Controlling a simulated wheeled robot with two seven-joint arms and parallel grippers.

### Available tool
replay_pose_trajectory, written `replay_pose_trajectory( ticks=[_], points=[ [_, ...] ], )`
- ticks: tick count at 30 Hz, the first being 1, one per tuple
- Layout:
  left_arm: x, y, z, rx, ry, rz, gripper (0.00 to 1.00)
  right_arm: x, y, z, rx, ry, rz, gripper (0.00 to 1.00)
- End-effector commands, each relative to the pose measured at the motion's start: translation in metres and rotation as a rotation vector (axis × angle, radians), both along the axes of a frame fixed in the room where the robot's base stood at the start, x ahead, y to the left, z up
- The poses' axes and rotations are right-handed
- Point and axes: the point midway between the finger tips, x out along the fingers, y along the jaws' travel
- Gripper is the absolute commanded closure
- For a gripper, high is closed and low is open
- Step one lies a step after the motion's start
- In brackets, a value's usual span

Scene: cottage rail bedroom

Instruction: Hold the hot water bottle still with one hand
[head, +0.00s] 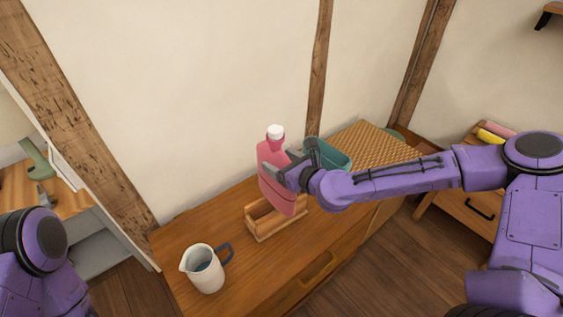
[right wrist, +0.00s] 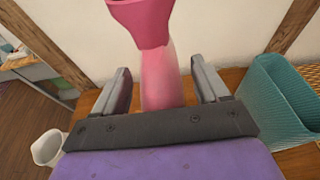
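The pink hot water bottle (head: 272,188) with a white cap stands upright, slightly tilted, in a low wooden holder (head: 262,226) on the wooden dresser. My right gripper (head: 284,172) reaches in from the right at the bottle's upper body. In the right wrist view, the bottle (right wrist: 161,75) is between the two spread fingers of this gripper (right wrist: 162,88), with a narrow gap showing on each side. The bottle's lower part is hidden there by the gripper's palm. Of my left arm only a purple link shows at the lower left; its gripper is out of view.
A white jug (head: 205,273) with a dark handle stands at the dresser's front left. A teal bin (head: 335,155) and a woven mat (head: 372,146) lie behind my right gripper. The wall (head: 190,90) rises close behind. Dresser top between jug and holder is clear.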

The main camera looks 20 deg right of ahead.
Motion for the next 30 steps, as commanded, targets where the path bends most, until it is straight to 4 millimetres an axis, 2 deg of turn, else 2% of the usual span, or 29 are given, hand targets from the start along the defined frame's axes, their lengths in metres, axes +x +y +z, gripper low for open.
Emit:
replay_pose_trajectory(
  ticks=[8, 11, 13, 14, 17, 21, 25, 27, 30],
  points=[
    [0.000, 0.000, 0.001, 0.000, 0.000, 0.000, 0.31, 0.000, 0.000, 0.001, 0.000, 0.000, 0.000, 0.21],
    [0.000, 0.000, 0.009, 0.000, 0.000, 0.000, 0.31, 0.000, 0.000, 0.008, 0.000, 0.000, 0.000, 0.21],
    [0.000, 0.000, 0.022, 0.000, 0.000, 0.000, 0.31, 0.000, 0.000, 0.019, 0.000, 0.001, 0.001, 0.21],
    [0.000, 0.000, 0.022, 0.000, 0.000, 0.000, 0.31, -0.003, -0.002, 0.019, 0.000, 0.001, -0.001, 0.21],
    [0.000, 0.000, 0.017, 0.000, 0.000, 0.000, 0.31, -0.025, -0.011, 0.021, 0.005, 0.001, -0.004, 0.21],
    [0.000, 0.000, 0.022, 0.000, 0.000, 0.000, 0.31, -0.057, -0.022, 0.033, 0.008, 0.000, -0.005, 0.21],
    [0.000, 0.000, 0.030, 0.000, 0.000, 0.000, 0.31, -0.081, -0.030, 0.041, 0.007, 0.000, -0.005, 0.21],
    [0.000, 0.000, 0.048, 0.000, 0.000, 0.000, 0.31, -0.091, -0.035, 0.050, 0.006, 0.004, -0.005, 0.21],
    [0.000, 0.000, 0.058, 0.000, 0.000, 0.000, 0.31, -0.101, -0.038, 0.050, 0.002, 0.003, -0.003, 0.21]
  ],
)
